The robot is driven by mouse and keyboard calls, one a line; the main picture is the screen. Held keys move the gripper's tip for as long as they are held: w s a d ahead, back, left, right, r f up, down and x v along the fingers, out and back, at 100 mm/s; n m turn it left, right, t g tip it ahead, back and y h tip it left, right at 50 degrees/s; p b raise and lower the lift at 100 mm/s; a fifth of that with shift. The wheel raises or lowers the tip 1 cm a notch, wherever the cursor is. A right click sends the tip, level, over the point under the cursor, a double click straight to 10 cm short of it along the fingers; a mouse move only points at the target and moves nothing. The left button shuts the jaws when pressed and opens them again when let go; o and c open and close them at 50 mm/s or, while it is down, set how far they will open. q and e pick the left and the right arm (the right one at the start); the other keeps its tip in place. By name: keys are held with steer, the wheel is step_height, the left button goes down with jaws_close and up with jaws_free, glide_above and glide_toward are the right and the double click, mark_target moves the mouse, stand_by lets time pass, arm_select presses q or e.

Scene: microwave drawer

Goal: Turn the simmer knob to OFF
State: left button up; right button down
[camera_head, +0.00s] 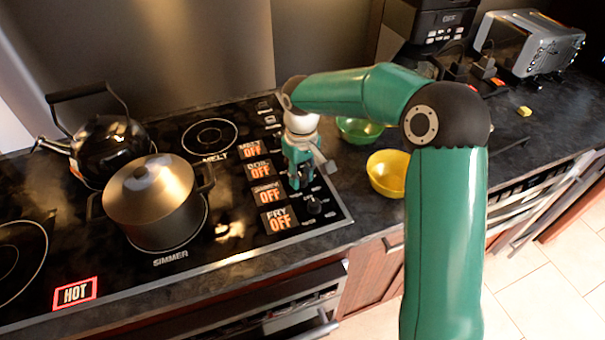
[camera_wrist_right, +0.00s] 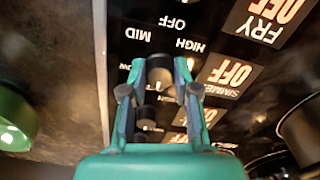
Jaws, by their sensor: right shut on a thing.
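The stove's simmer display (camera_head: 266,193) reads OFF; it also shows in the right wrist view (camera_wrist_right: 232,75). My right gripper (camera_head: 296,180) reaches straight down onto the row of knobs at the right of the cooktop. In the right wrist view its two fingers (camera_wrist_right: 160,88) are closed around a dark round knob (camera_wrist_right: 160,68), level with the simmer display, so it appears to be the simmer knob. In the head view the gripper hides this knob. The knob's pointer cannot be made out. My left gripper is not in view.
The fry knob (camera_head: 313,205) stands just in front of the gripper. A lidded pot (camera_head: 160,215) sits near the SIMMER label, with a black kettle (camera_head: 108,150) behind it. A yellow bowl (camera_head: 388,172) and green bowl (camera_head: 358,130) stand right of the cooktop. A HOT sign (camera_head: 75,293) glows.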

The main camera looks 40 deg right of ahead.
mark_target(301, 177)
steer(key=shift+s+a+f, duration=0.1)
steer(key=shift+s+f, duration=0.1)
steer(key=shift+s, duration=0.05)
steer(key=c, duration=0.9)
jaws_free()
steer(key=shift+r, duration=0.1)
steer(key=shift+o, duration=0.2)
steer(key=shift+w+r, duration=0.1)
steer(key=shift+r, duration=0.05)
steer(key=shift+r, duration=0.25)
step_height(301, 177, up, 11)
